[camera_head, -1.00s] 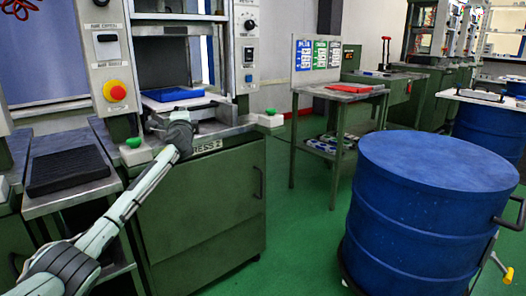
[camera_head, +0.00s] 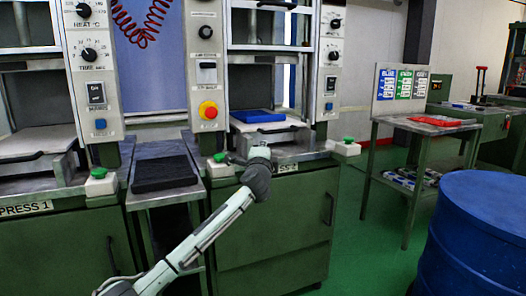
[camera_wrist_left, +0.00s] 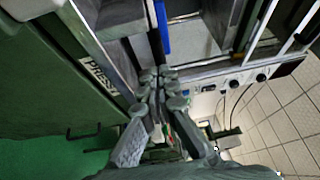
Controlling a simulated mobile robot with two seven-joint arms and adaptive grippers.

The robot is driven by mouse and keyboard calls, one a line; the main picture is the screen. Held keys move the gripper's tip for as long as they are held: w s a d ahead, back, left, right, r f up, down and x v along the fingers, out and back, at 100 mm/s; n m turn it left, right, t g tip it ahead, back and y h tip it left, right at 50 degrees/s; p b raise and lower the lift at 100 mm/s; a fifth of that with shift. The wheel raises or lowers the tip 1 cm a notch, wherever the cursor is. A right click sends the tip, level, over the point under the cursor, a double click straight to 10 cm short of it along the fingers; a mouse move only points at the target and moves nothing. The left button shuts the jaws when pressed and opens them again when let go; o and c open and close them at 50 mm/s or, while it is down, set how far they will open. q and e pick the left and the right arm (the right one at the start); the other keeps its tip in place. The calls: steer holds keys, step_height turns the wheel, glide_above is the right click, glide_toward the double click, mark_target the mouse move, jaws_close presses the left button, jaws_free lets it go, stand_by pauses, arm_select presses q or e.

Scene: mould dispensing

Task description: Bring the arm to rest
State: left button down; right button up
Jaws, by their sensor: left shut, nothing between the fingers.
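My left arm reaches in from the lower left in the head view. Its gripper (camera_head: 236,159) is at the front edge of the second press, below and left of the blue mould (camera_head: 258,116). In the left wrist view, the gripper (camera_wrist_left: 160,73) has its fingers together with nothing between them. The blue mould (camera_wrist_left: 163,27) lies beyond the fingertips there. In the head view it rests on the pale plate (camera_head: 285,124) inside the press. I cannot tell whether the fingertips touch the press. My right gripper is not in view.
The second press (camera_head: 275,225) stands directly behind the arm, with green buttons (camera_head: 348,141) on its front edge. A dark block (camera_head: 163,172) lies on the side table. A blue drum (camera_head: 480,240) stands right. Green floor (camera_head: 370,262) is clear between press and drum.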

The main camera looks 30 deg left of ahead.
arm_select(q)
steer(key=s+d+f+n+g+h+p, duration=0.1)
steer(key=s+d+f+n+g, duration=0.15)
steer(key=s+f, duration=0.65)
steer(key=s+d+f+n+g+h+p, duration=0.1)
steer(key=s+d+f+n+g, duration=0.15)
steer(key=s+f, duration=0.65)
steer(key=s+d+f+n+g+h, duration=0.1)
steer(key=s+d+f+g, duration=0.2)
steer(key=f, duration=1.1)
steer(key=s+d+f+n+g+h, duration=0.1)
steer(key=s+f, duration=0.3)
steer(key=s, duration=0.5)
steer(key=s+f+n+g+h+p, duration=0.1)
steer(key=s+f+n+g, duration=0.2)
steer(key=s, duration=0.7)
steer(key=s+d+f+n+g+h+p, duration=0.1)
steer(key=s+f+g, duration=0.1)
steer(key=s+f, duration=0.3)
steer(key=s, duration=0.4)
steer(key=shift+s+d+f+n, duration=0.15)
steer(key=shift+d+f+n, duration=0.15)
steer(key=shift+f+n, duration=0.1)
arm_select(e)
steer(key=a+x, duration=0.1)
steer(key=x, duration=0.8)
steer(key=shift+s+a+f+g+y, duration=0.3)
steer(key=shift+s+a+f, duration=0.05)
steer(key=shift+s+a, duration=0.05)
